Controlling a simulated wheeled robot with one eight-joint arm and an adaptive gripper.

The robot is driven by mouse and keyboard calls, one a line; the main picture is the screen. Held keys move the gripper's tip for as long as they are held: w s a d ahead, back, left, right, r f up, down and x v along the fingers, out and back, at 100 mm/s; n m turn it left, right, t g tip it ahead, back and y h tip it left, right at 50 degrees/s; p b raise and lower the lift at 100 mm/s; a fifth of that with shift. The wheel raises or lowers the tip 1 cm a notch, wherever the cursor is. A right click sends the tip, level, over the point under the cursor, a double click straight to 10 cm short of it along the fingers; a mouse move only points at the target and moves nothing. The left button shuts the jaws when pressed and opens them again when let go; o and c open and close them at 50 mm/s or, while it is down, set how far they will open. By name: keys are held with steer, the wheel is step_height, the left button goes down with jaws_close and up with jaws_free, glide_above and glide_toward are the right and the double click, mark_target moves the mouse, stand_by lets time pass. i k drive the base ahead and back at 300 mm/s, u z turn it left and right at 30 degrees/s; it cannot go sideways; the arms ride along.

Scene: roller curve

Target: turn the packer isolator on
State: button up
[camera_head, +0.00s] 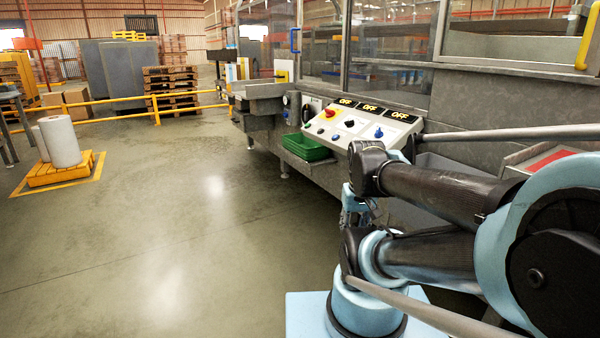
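A sloped white control panel (366,130) is mounted on the front of the grey machine. The labels are too small to read, so I cannot tell which control is the packer isolator. My arm is folded at the lower right, in front of the panel's right end. My gripper (358,217) seems to be below the panel; its fingers are unclear.
A green bin (305,148) sits just below the panel's left end. Two grey rods of mine cross the right side. The floor left of the machine is clear. White rolls (60,142) stand on a yellow pallet (64,170). Yellow rails (190,95) lie behind.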

mark_target(329, 112)
steer(key=z, duration=0.05)
steer(key=i, duration=0.25)
steer(key=z, duration=0.1)
steer(key=k, duration=0.4)
steer(key=u, duration=0.55)
steer(key=i, duration=1.45)
steer(key=z, duration=0.7)
